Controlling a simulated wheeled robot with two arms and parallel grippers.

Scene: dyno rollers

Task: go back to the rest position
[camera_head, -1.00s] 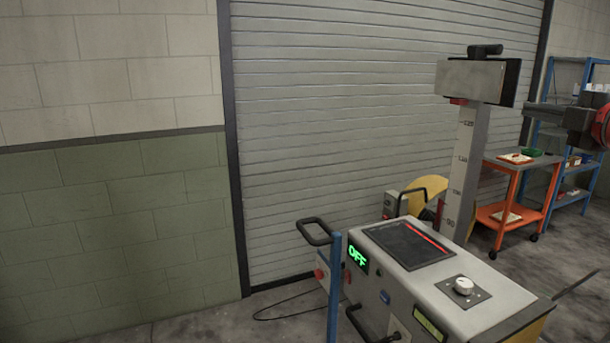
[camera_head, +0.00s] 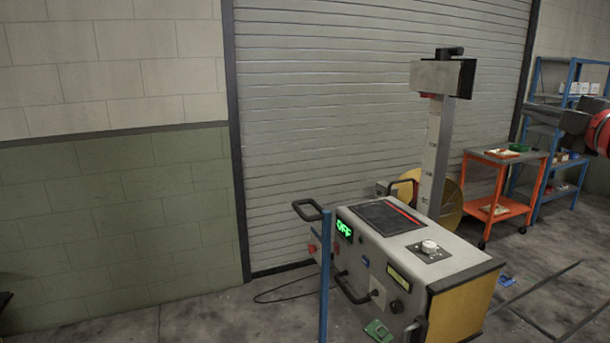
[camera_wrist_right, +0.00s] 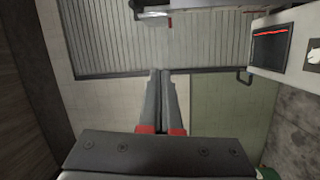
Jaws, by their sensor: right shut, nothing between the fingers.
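My right gripper (camera_head: 532,112) reaches in from the right edge in the head view, raised in the air and pointing left. Its dark fingers (camera_wrist_right: 160,95) are together and empty in the right wrist view. Nothing touches it. My left gripper cannot be made out in either view.
A grey console (camera_head: 385,240) with a green OFF display and a post stands ahead. A blue post (camera_head: 325,280) is beside it. An orange cart (camera_head: 500,185) and blue shelf (camera_head: 540,75) stand at right. Dark bars (camera_head: 545,300) show at lower right. Open floor (camera_head: 210,315) is at front left.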

